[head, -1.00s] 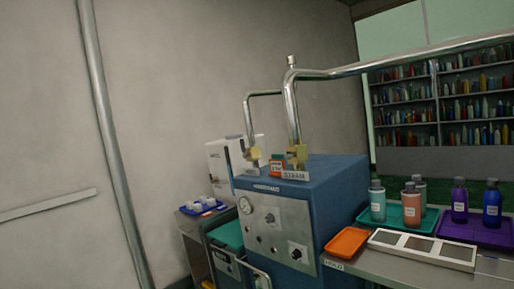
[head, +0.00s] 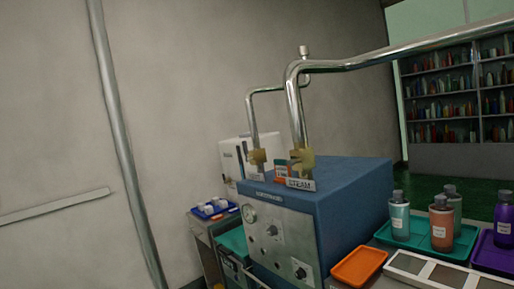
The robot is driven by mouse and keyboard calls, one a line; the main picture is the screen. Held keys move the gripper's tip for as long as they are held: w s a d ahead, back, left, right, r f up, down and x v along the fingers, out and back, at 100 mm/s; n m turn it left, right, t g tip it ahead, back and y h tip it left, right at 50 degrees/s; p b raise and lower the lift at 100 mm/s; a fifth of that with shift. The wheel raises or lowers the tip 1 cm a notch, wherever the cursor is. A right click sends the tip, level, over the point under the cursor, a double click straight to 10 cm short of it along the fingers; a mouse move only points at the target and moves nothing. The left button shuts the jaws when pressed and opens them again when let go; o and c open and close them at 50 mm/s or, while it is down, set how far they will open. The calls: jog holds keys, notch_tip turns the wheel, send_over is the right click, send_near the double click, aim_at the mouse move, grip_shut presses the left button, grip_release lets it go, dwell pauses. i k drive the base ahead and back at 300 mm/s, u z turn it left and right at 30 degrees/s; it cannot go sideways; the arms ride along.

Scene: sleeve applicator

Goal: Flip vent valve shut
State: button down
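A blue machine (head: 345,200) with a grey front panel stands right of centre. Two metal pipes come down to its top, each ending in a brass valve. The nearer brass valve (head: 301,162) stands behind a white label reading STEAM (head: 300,184). The farther brass valve (head: 257,158) is on the thinner pipe to the left. An orange-red tag (head: 281,172) stands between the two valves; its writing is too small to read. I cannot tell which valve is the vent valve or how its handle is set. My gripper is not in view.
A bench at right holds an orange tray (head: 359,267), a teal tray (head: 463,245) with bottles and a purple tray (head: 492,256). A blue tray (head: 214,209) sits left of the machine. The thick pipe (head: 400,57) crosses above. Shelves of bottles (head: 455,95) stand behind.

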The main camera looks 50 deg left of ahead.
aim_at(247, 159)
jog(key=u, duration=0.25)
jog(key=i, duration=1.1)
jog(key=u, duration=1)
jog(key=i, duration=0.55)
jog(key=u, duration=0.35)
jog(key=k, duration=0.95)
jog(key=u, duration=0.2)
jog(key=i, duration=0.9)
jog(key=z, duration=0.1)
